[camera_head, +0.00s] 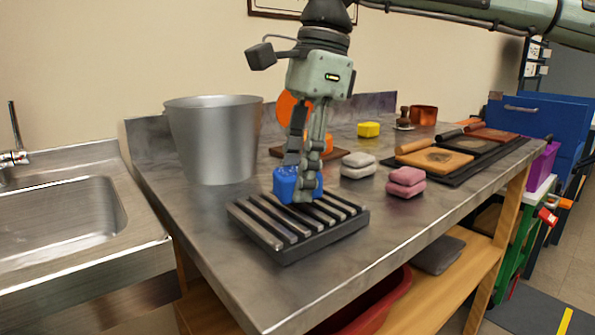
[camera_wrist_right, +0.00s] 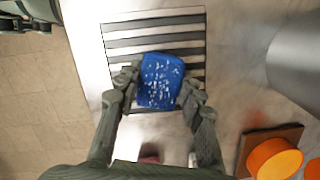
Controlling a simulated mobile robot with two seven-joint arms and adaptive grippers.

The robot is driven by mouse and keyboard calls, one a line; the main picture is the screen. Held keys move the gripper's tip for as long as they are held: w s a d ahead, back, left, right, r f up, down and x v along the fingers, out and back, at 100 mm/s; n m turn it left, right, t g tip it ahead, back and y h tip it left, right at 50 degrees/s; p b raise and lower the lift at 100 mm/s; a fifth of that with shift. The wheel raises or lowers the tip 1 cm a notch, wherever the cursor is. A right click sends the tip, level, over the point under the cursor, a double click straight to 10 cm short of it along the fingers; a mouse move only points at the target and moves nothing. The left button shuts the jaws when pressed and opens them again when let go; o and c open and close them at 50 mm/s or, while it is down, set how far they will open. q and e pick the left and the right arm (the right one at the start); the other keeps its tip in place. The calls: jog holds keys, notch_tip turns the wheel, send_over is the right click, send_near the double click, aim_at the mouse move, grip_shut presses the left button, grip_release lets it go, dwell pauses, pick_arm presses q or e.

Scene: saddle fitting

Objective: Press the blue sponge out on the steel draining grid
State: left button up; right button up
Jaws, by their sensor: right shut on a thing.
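The blue sponge (camera_head: 287,184) is between the fingers of my right gripper (camera_head: 300,182), at the back part of the steel draining grid (camera_head: 300,240). My right gripper points down and is shut on the sponge. In the right wrist view the sponge (camera_wrist_right: 160,82) shows pale specks and sits between both fingertips (camera_wrist_right: 160,88), over the slats of the grid (camera_wrist_right: 150,28). The sponge looks low at the slats, but I cannot tell whether it touches them. My left gripper is not in view.
A metal bucket (camera_head: 215,140) stands left of the grid. Grey sponges (camera_head: 358,165), pink sponges (camera_head: 406,182) and a yellow sponge (camera_head: 368,129) lie to the right and behind. An orange round thing on a brown board (camera_wrist_right: 270,140) is close by. A sink (camera_head: 60,215) is at the left.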

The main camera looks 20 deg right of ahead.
jog(key=shift+f+b, duration=0.35)
jog(key=shift+f, duration=0.2)
dwell(0.7)
jog(key=shift+r+p, duration=2.7)
jog(key=shift+r, duration=0.85)
